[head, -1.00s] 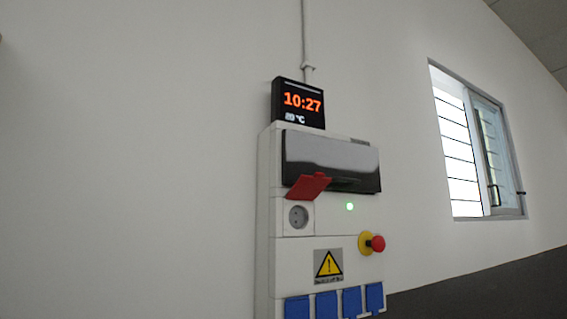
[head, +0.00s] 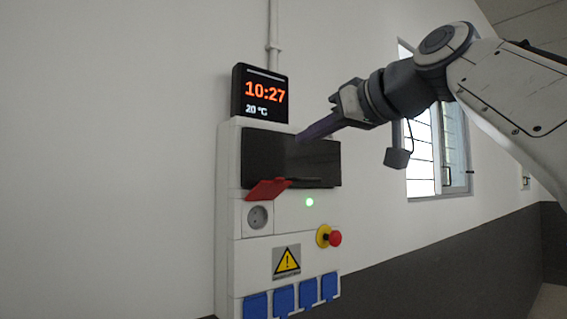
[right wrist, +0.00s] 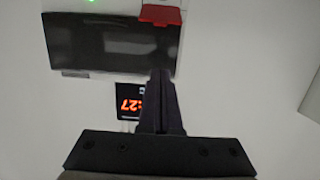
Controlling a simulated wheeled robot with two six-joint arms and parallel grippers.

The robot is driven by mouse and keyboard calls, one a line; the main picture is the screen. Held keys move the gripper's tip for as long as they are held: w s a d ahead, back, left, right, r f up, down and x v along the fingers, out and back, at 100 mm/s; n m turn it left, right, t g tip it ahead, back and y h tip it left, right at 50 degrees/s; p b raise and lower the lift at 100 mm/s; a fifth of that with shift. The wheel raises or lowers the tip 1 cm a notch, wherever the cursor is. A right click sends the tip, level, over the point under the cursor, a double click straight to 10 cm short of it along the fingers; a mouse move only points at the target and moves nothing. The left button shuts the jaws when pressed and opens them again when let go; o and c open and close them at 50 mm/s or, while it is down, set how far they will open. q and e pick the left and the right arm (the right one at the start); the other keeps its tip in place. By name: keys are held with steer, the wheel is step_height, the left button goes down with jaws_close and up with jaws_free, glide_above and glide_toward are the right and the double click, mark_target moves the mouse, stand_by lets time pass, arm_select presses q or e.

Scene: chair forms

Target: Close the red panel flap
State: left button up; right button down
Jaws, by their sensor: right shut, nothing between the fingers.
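The red flap (head: 268,188) stands raised and sticks out above a round grey socket (head: 259,216) on the white wall panel (head: 228,200). It also shows in the right wrist view (right wrist: 160,16), at the top, where the panel appears upside down. My right gripper (head: 301,137) comes in from the right and is shut and empty. Its tips are in front of the dark cover above the flap, up and to the right of it; I cannot tell whether they touch the cover. In the right wrist view the closed fingers (right wrist: 160,80) point toward the panel. My left gripper is not in view.
The dark glossy cover (head: 262,158) spans the panel's upper part. A clock (head: 262,95) sits on top. A green light (head: 309,202), a red button (head: 335,238), a warning sign (head: 286,262) and several blue covers (head: 283,299) lie lower. The wall to the left is clear.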

steer(key=p, duration=0.4)
glide_above(270, 189)
steer(key=f+v, duration=0.1)
steer(key=v, duration=0.2)
steer(key=f, duration=0.1)
steer(key=s+f, duration=0.1)
steer(key=f, duration=0.1)
steer(key=d+f+b, duration=0.1)
steer(key=shift+s+f, duration=0.2)
steer(key=shift+f, duration=0.1)
